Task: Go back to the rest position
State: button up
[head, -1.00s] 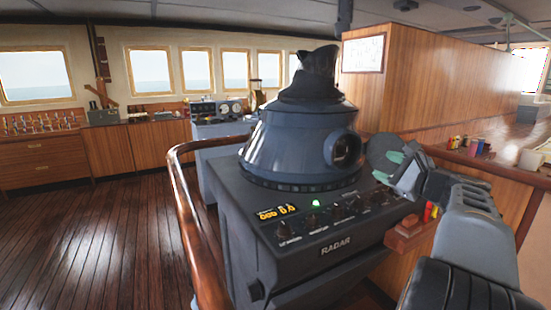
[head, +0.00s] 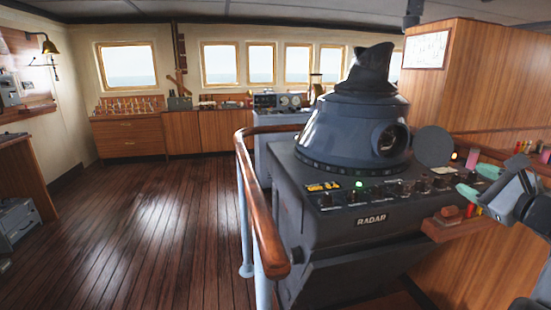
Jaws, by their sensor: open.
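My gripper (head: 478,182) is at the right edge of the head view, with its two green fingertips apart and nothing between them. It is beside the right end of the grey radar console (head: 330,228); I cannot tell whether it touches anything. Most of my arm is cut off by the right edge of the picture. The radar's dark cone-shaped hood (head: 345,130) stands on top of the console. A round grey disc (head: 433,146) shows at the right of the hood. A green light (head: 359,184) glows on the control panel.
A curved wooden handrail (head: 257,205) stands left of the console. The wooden floor (head: 150,235) to its left is clear. Wooden cabinets (head: 130,138) line the far wall under the windows. A grey box (head: 17,224) stands at the left edge.

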jog(key=s+a+f+n+g+p, duration=0.1)
jog(key=a+f+n+g+p, duration=0.1)
jog(key=a+f+n+g, duration=0.4)
jog(key=s+a+f+n+g+p, duration=0.2)
jog(key=a+f+n+g, duration=0.1)
jog(key=f, duration=0.6)
jog(key=s+a+r+n+g+h+p, duration=0.1)
jog(key=s+a+r+n+p, duration=0.1)
jog(key=a+n+p, duration=0.2)
jog(key=s+a+r+n+g+h+p, duration=0.1)
jog(key=s+a+n+g+p, duration=0.1)
jog(key=a+n, duration=0.4)
jog(key=s+a+r+n+g+h+p, duration=0.1)
jog(key=s+a+r+n+g+p, duration=0.1)
jog(key=a+n+p, duration=0.4)
jog(key=s+a+p, duration=0.1)
jog(key=a, duration=0.4)
jog(key=shift+s+r, duration=0.3)
jog(key=shift+s, duration=0.1)
jog(key=shift+c, duration=1.1)
jog(key=shift+d, duration=0.2)
